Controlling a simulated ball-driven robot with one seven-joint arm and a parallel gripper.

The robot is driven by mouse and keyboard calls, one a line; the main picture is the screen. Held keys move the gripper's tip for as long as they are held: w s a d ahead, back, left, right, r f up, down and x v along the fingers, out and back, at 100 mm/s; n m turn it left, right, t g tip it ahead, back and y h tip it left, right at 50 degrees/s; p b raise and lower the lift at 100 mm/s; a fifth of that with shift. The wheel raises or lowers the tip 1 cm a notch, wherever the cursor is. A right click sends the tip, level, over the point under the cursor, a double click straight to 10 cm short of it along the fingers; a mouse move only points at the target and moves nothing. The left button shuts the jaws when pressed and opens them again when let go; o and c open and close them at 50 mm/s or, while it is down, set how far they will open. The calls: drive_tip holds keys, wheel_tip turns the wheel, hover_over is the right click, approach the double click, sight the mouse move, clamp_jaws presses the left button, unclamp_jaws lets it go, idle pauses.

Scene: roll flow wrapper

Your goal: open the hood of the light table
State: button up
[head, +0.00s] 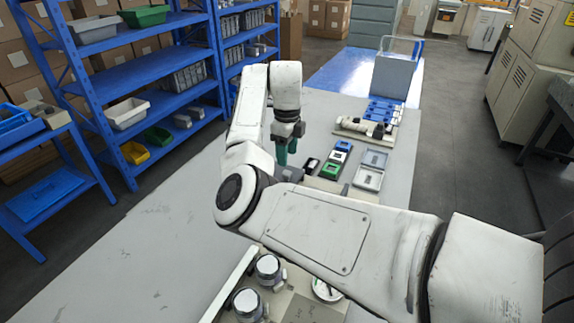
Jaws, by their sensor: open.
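My gripper (284,160) points down over the bench, left of a row of small cases; its teal fingers show only partly, and what lies directly beneath is hard to make out. I cannot identify the light table with certainty. An upright grey box or panel (393,78) with a thin blue-edged frame above it stands at the far end of the bench, apart from my gripper. Whether this is the light table with its hood is not clear. My arm hides much of the near bench.
A green case (331,169), a grey open case (371,168), blue trays (384,111) and a white cylindrical device (367,128) lie right of my gripper. Round metal fixtures (268,268) stand near. Blue shelves (140,70) stand left. The bench's left part (140,250) is clear.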

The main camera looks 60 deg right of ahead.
drive_tip(key=shift+r, duration=2.25)
drive_tip(key=shift+f, duration=0.1)
